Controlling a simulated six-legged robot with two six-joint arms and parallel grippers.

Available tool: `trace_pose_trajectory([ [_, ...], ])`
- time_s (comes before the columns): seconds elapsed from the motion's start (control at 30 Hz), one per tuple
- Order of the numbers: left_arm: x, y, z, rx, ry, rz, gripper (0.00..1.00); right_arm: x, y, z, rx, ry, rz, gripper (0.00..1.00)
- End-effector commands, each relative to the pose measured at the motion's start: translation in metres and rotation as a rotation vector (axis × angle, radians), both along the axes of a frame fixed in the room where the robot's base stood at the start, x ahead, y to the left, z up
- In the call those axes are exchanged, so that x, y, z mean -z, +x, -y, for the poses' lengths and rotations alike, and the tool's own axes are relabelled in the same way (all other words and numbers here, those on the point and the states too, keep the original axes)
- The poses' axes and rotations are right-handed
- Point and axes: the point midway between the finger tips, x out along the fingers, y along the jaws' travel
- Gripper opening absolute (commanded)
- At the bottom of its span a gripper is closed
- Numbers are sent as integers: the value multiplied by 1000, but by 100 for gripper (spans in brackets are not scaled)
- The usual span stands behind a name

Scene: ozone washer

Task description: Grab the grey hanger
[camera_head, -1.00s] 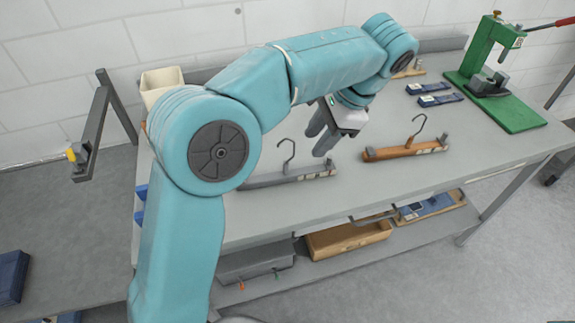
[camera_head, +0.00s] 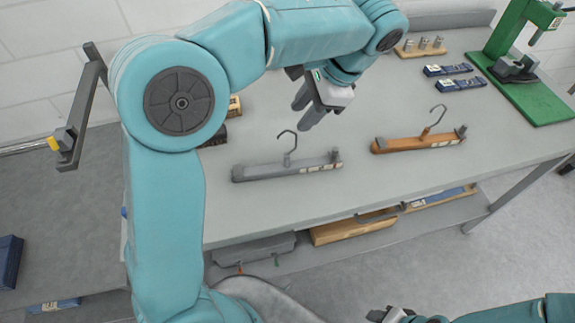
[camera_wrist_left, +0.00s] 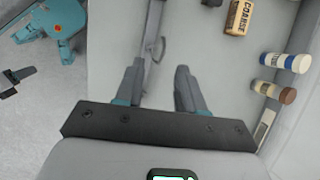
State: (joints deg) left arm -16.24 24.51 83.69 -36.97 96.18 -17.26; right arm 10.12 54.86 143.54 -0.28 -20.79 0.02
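The grey hanger (camera_head: 265,172) lies on the grey workbench (camera_head: 350,192), its dark hook standing up from the middle of the bar. My left gripper (camera_head: 306,116) hovers behind and slightly right of the hook in the head view, apart from the hanger. In the left wrist view, the gripper (camera_wrist_left: 158,82) has its two fingers spread with nothing held. The hanger (camera_wrist_left: 153,28) shows there beyond the left finger, which hides part of its bar. My right gripper (camera_head: 386,315) is at the bottom edge, mostly cut off; its opening cannot be made out.
A brown hanger (camera_head: 405,145) lies to the right. Blue-labelled blocks (camera_head: 460,84), a green press (camera_head: 530,95) and a wooden peg block (camera_head: 420,50) are farther right. The bench between the hangers is clear.

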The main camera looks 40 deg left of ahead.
Motion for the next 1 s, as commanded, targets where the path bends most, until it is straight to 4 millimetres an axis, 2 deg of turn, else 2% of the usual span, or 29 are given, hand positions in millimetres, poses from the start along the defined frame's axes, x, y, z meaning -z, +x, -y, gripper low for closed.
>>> trace_pose_trajectory([
  [0.03,11,-3,-5,-2,1,-4,38,2,0,0,-1,0,0,43],
  [0.13,27,-5,-12,-1,2,-3,38,3,0,0,-1,0,1,43],
  [0.37,43,-7,-19,-1,0,-3,38,2,0,0,-1,0,1,43],
  [0.63,79,-13,-38,-2,-1,-3,38,-2,0,0,-1,0,1,43],
  [0.93,85,-13,-41,-1,-1,2,38,-2,0,0,-1,0,1,43],
  [0.97,85,-13,-41,-1,-1,2,32,-2,0,0,-1,0,1,43],
  [1.0,85,-13,-41,0,-1,1,19,-2,0,0,-1,0,1,43],
])
